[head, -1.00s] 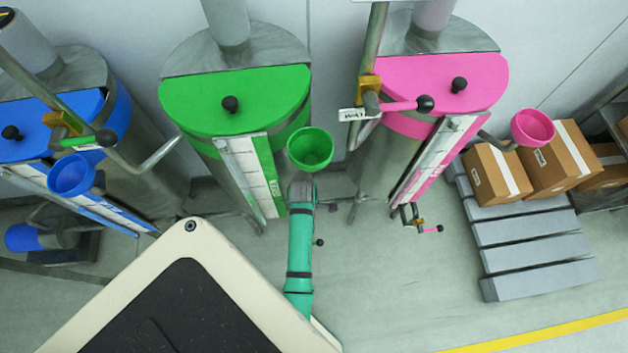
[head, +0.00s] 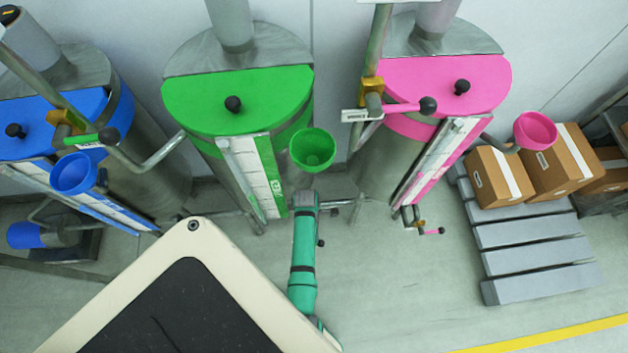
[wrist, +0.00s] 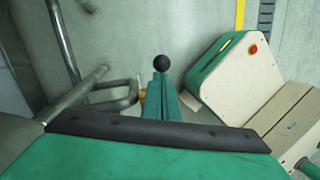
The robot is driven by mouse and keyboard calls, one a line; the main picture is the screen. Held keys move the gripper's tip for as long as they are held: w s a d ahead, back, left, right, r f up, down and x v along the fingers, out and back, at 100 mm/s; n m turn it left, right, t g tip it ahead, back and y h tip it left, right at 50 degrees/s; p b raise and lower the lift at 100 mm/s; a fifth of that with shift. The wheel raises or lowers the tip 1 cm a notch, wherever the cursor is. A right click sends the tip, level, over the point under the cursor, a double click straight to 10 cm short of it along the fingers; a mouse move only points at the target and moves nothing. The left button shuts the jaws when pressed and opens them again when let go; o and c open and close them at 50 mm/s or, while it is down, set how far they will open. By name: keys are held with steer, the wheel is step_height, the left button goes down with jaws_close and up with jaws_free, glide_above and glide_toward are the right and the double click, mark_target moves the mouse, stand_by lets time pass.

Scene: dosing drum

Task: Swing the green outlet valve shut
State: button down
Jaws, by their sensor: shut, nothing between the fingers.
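The green drum (head: 238,100) stands left of centre in the head view, with a green funnel (head: 313,150) at its right. My green arm reaches down beside it and hides most of the outlet area. A small black knob (head: 321,243) shows just right of my arm; it looks like the end of the green outlet valve's lever. In the wrist view a black ball knob (wrist: 162,63) stands just beyond my gripper (wrist: 163,82). My gripper is shut and empty. A bit of brass (wrist: 142,97) shows left of the fingers. The lever is mostly hidden, and contact cannot be told.
The blue drum (head: 50,120) stands left and the pink drum (head: 440,82) right, each with pipes and a funnel. Metal tubes (wrist: 100,92) lie left of my gripper. A grey pallet (head: 530,255) with boxes is at right. Floor before the pink drum is clear.

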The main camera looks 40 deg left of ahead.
steer(key=shift+f, duration=0.2)
steer(key=shift+w+d+f+g+y, duration=0.7)
steer(key=shift+f+g+y, duration=0.1)
steer(key=shift+g+y, duration=0.1)
steer(key=shift+w+d+f+g, duration=0.25)
steer(key=shift+w+f+g, duration=0.05)
steer(key=shift+f, duration=0.35)
steer(key=shift+r, duration=0.1)
steer(key=v, duration=0.9)
steer(key=shift+w+d+r, duration=0.3)
steer(key=shift+w+d, duration=0.05)
steer(key=shift+w, duration=0.15)
